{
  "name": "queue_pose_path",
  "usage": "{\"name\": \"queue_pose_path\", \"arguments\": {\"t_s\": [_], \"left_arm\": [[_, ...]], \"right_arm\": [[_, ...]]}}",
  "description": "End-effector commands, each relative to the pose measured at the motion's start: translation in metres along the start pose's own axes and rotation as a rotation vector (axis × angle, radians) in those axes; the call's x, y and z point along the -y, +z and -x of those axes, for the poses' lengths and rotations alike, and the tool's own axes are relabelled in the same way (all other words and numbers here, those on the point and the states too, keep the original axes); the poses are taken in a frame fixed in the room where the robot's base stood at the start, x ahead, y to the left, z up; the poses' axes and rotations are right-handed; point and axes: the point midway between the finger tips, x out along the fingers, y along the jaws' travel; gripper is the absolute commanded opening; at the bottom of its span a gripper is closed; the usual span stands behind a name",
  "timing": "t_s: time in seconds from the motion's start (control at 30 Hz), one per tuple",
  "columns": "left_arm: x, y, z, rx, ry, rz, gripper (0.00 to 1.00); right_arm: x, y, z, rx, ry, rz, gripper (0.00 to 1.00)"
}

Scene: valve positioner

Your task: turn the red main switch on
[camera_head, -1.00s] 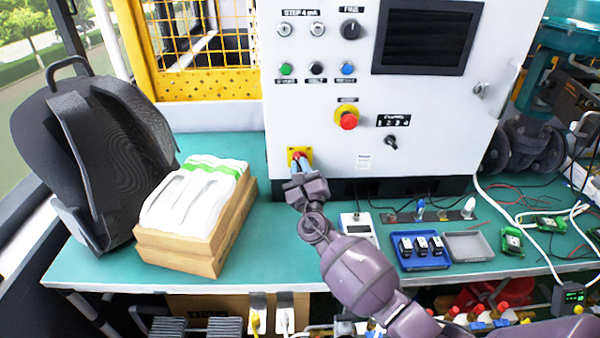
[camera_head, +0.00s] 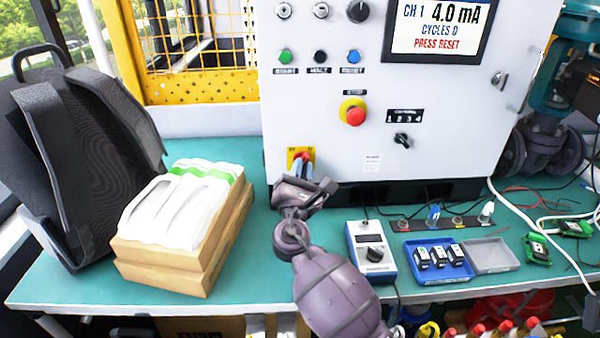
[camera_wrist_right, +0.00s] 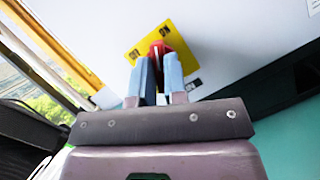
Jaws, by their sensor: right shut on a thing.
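The red main switch (camera_wrist_right: 160,48) sits on a yellow plate (camera_head: 292,153) low on the left of the white cabinet's front. My right gripper (camera_head: 301,163) is at the switch, its two blue-grey fingers closed on the red handle from either side. In the right wrist view my right gripper (camera_wrist_right: 160,66) covers part of the handle, so its exact angle is hard to read. The cabinet screen (camera_head: 438,28) is lit and reads CH 1, 4.0 mA, CYCLES 0, PRESS RESET. My left gripper is not in view.
A red emergency button (camera_head: 355,116) and a black selector knob (camera_head: 402,140) are on the cabinet (camera_head: 450,130). A meter box (camera_head: 370,252), a blue tray (camera_head: 410,270) and a grey tray (camera_head: 492,254) lie to the right. A cardboard box (camera_head: 165,268) and a backpack (camera_head: 75,170) stand left.

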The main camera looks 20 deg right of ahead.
Motion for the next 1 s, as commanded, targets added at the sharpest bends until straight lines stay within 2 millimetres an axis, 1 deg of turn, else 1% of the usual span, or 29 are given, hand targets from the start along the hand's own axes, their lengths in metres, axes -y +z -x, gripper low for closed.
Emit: {"name": "queue_pose_path", "arguments": {"t_s": [0.03, 0.13, 0.43, 0.7, 1.0], "left_arm": [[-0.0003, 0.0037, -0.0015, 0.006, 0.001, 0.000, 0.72], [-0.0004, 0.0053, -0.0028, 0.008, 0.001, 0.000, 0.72], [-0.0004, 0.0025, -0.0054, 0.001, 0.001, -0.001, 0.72], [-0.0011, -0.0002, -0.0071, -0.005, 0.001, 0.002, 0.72], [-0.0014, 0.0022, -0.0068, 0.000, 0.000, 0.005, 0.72]], "right_arm": [[0.0009, -0.0032, 0.0014, -0.004, -0.016, -0.035, 0.00], [0.0003, -0.0027, 0.0011, -0.003, -0.046, -0.105, 0.00], [-0.0003, -0.0010, 0.0004, -0.001, -0.106, -0.252, 0.00], [-0.0010, -0.0004, 0.0002, -0.001, -0.126, -0.302, 0.00], [-0.0011, -0.0001, 0.0001, -0.001, -0.128, -0.309, 0.00]]}}
